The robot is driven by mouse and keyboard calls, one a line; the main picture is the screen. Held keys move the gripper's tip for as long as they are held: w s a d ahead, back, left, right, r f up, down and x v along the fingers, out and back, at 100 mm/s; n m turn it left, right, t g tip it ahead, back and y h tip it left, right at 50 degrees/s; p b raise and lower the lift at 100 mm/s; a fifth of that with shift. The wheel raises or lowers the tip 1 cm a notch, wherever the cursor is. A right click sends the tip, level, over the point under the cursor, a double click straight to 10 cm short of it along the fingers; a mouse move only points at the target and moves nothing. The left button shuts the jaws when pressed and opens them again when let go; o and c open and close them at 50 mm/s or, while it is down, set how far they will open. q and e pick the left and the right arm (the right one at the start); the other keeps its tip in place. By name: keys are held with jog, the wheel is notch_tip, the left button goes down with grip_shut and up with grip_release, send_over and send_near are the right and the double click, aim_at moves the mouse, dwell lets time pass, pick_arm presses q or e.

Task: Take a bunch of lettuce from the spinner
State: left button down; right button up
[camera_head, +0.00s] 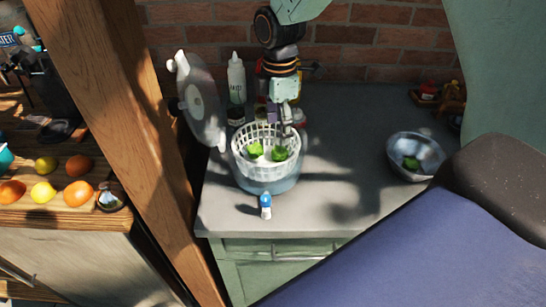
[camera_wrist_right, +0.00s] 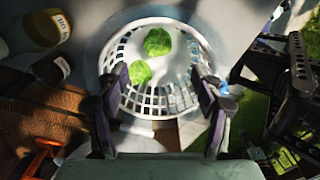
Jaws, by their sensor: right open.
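The white spinner basket (camera_head: 240,155) sits in its pale blue-grey bowl (camera_head: 265,186) on the counter. Two green lettuce bunches lie inside, one left (camera_head: 255,149) and one right (camera_head: 280,154). In the right wrist view, a nearer bunch (camera_wrist_right: 139,73) and a farther bunch (camera_wrist_right: 158,42) show within the basket (camera_wrist_right: 190,50). My right gripper (camera_head: 281,116) points down at the back rim of the basket. Its fingers (camera_wrist_right: 160,78) are apart with nothing held between them. The exact fingertip height against the rim is hard to tell. My left gripper is not seen.
A round clear lid (camera_head: 203,100) stands tilted left of the spinner, near a white bottle (camera_head: 236,80). A small blue-white bottle (camera_head: 265,205) stands in front. A metal bowl (camera_head: 428,155) holding lettuce (camera_head: 411,163) stands right. The counter between (camera_head: 345,150) is clear.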

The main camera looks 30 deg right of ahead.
aim_at(281, 150)
jog(key=shift+w+a+f, duration=0.1)
jog(key=shift+a+f, duration=0.05)
jog(key=shift+f, duration=0.55)
jog(key=f, duration=0.1)
jog(key=d+f, duration=0.1)
jog(key=shift+s+d+f, duration=0.3)
jog(key=shift+s+f, duration=0.1)
jog(key=f, duration=0.2)
jog(key=w+a+f, duration=0.1)
jog(key=shift+f, duration=0.3)
jog(key=shift+s+d, duration=0.25)
jog(key=shift+d, duration=0.2)
jog(key=shift+c, duration=1.2)
jog(key=shift+w+a, duration=0.2)
jog(key=shift+a, duration=0.15)
jog(key=c, duration=0.4)
jog(key=shift+c, duration=0.9)
jog(key=shift+s+d, duration=0.15)
jog(key=shift+d, duration=0.1)
jog(key=shift+c, duration=0.2)
